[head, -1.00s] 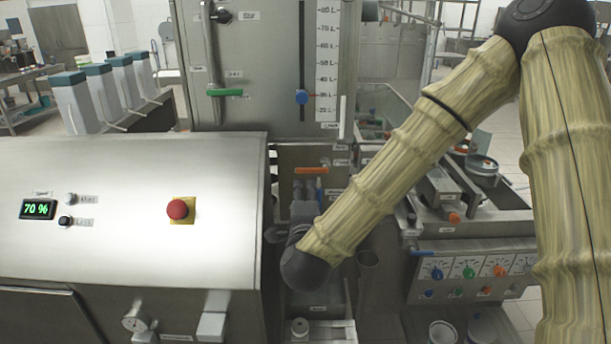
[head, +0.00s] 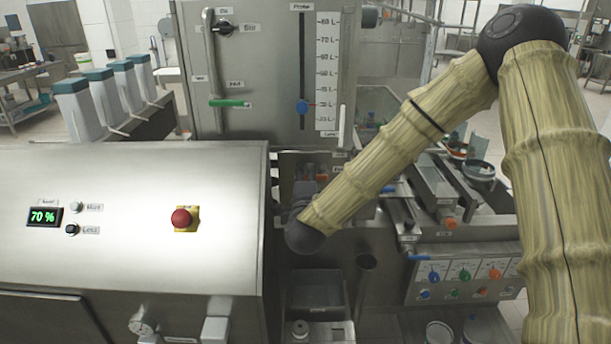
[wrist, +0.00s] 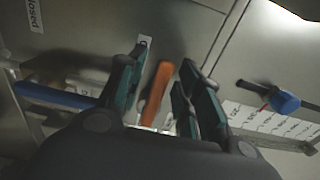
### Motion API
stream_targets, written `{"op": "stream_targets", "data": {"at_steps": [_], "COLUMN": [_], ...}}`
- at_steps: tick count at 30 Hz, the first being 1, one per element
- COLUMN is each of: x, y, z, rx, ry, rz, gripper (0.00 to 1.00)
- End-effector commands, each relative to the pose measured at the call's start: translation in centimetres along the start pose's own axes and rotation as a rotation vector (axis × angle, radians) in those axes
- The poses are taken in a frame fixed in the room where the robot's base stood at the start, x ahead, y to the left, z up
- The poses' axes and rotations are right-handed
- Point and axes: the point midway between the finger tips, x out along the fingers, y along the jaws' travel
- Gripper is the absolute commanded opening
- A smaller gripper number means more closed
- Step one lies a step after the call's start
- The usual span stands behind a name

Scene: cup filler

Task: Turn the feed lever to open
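An orange lever handle (wrist: 158,92) shows in the wrist view, between the two fingers of my gripper (wrist: 162,74). I take it for the feed lever, but no label naming it is readable. The fingers are open, with a gap on each side of the handle, and I see no clear contact. A tag reading "Closed" (wrist: 36,14) is at the upper left of the wrist view. In the head view the orange lever is hidden, and my gripper is mostly hidden behind my wrist, below the tall cabinet (head: 262,60).
A blue handle (wrist: 52,97) lies left of my fingers in the wrist view. A blue pointer (head: 302,107) sits on the level scale. A green-handled lever (head: 228,103) is on the cabinet. The steel console (head: 120,250) with a red button (head: 181,218) stands close on the left.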

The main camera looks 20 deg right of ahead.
Motion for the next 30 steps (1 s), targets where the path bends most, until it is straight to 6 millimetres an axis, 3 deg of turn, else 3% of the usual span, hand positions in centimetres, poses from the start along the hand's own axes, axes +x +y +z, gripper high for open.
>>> {"op": "stream_targets", "data": {"at_steps": [8, 14, 30], "x": [0.08, 0.06, 0.04], "y": [0.06, 0.06, 0.16], "z": [0.00, -0.01, -0.08], "rx": [-0.001, -0.001, 0.067], "ry": [0.000, 0.000, 0.001], "rz": [0.001, 0.001, 0.002], "gripper": [0.35, 0.00, 0.00]}}
